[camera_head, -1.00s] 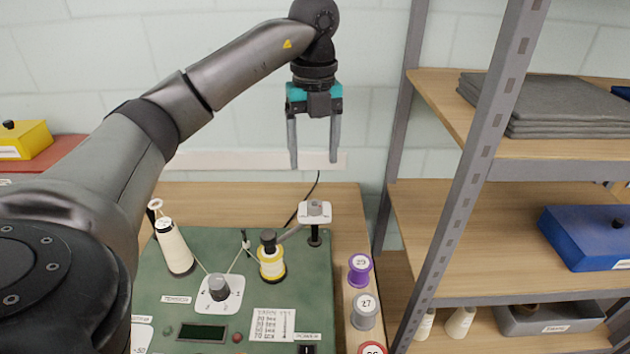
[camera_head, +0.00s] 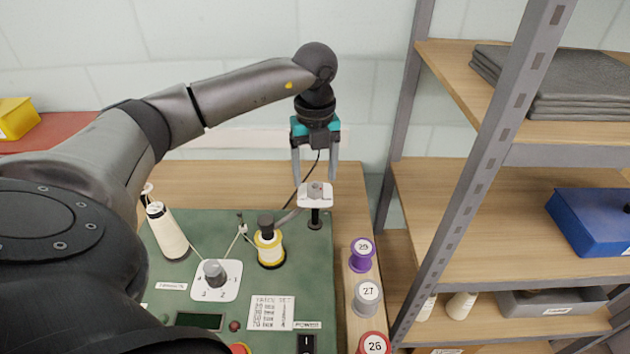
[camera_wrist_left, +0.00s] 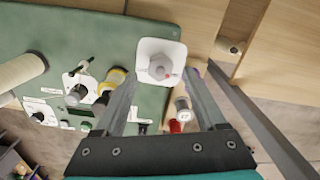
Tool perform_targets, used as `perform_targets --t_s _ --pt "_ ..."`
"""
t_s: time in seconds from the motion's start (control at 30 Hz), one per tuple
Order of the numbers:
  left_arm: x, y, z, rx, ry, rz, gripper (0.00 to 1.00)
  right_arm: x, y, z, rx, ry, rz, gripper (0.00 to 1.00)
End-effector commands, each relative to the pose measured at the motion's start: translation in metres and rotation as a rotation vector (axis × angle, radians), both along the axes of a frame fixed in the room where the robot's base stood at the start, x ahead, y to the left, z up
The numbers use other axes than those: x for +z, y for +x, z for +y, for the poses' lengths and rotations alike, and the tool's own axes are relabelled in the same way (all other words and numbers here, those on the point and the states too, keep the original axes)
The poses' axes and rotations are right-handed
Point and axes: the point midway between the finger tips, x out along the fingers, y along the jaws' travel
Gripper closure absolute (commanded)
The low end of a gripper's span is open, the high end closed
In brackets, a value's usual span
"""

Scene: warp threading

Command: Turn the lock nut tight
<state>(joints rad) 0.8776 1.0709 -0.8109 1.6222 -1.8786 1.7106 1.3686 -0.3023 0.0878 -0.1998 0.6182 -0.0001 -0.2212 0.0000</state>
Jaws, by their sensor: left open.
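The lock nut (camera_head: 316,190) is a small grey hexagonal piece on a white plate (camera_head: 303,201), at the top of a black post at the back right of the green board. In the left wrist view the nut (camera_wrist_left: 159,67) shows a small red mark near it on the white plate (camera_wrist_left: 147,47). My left gripper (camera_head: 315,177) points down with its fingers apart and empty, just above and around the nut's position. In the left wrist view the nut appears between the fingertips; contact cannot be told. My right gripper is not in view.
The green board (camera_head: 200,226) also carries a white thread cone (camera_head: 168,232), a yellow-banded spool (camera_head: 269,246) and a tension dial (camera_head: 215,272). Numbered spools, one purple (camera_head: 361,254), line the right edge of the table. A metal shelf upright (camera_head: 470,180) stands to the right.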

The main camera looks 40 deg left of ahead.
Motion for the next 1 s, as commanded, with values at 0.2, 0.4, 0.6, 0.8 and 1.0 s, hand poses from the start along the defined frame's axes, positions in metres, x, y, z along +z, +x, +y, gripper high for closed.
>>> perform_targets --t_s 0.2,0.4,0.6,0.8,1.0 --pt "-0.025 0.0 0.0 0.0 -0.001 0.002 0.27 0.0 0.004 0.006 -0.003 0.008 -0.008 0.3" --pt "-0.029 0.0 0.0 0.0 -0.001 -0.001 0.27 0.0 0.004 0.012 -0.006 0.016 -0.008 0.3" --pt "-0.029 0.0 0.0 0.0 -0.001 -0.001 0.31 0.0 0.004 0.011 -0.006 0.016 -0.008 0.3" --pt "-0.028 0.0 0.0 0.0 -0.001 -0.001 0.54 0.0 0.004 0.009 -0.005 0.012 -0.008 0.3" --pt "-0.028 0.0 0.0 0.0 -0.001 -0.001 0.77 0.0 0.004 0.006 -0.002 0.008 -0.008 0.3"
